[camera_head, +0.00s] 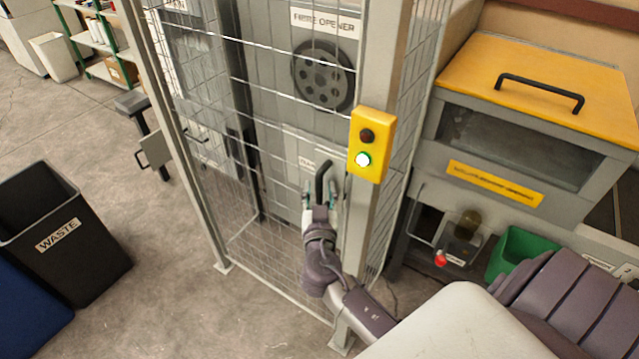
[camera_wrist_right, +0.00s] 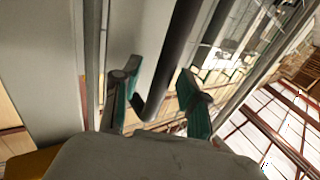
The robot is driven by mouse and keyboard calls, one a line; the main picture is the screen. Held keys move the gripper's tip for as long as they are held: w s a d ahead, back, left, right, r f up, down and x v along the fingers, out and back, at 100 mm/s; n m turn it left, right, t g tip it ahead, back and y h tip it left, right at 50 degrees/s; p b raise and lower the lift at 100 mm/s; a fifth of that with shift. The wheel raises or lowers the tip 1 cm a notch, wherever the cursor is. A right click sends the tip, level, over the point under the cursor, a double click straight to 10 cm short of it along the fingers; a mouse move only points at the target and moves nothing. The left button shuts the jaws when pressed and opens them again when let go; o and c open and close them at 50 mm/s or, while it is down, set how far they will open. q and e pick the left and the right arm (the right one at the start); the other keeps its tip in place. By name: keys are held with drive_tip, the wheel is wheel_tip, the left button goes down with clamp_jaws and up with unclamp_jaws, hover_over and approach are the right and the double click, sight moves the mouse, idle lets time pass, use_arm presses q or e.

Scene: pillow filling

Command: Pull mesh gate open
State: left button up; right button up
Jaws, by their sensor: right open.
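The mesh gate (camera_head: 268,165) stands upright in a grey metal frame and looks closed against its right post. A black bar handle (camera_head: 323,180) is on the gate's right side, just left of the post. My right gripper (camera_head: 320,190) is at the handle with its fingers open. In the right wrist view the dark handle (camera_wrist_right: 172,65) runs between the two green-padded fingers of the gripper (camera_wrist_right: 157,95), with a gap visible on both sides. Whether either finger touches it I cannot tell. My left gripper is not in view.
A yellow-lidded machine (camera_head: 540,85) stands right, with a green bin (camera_head: 518,250) below. A black waste bin (camera_head: 75,235) is left. Floor (camera_head: 165,225) between bin and gate is clear.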

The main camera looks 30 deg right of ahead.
drive_tip(key=shift+w+d, duration=0.1)
drive_tip(key=shift+w, duration=0.1)
clamp_jaws()
idle(0.4)
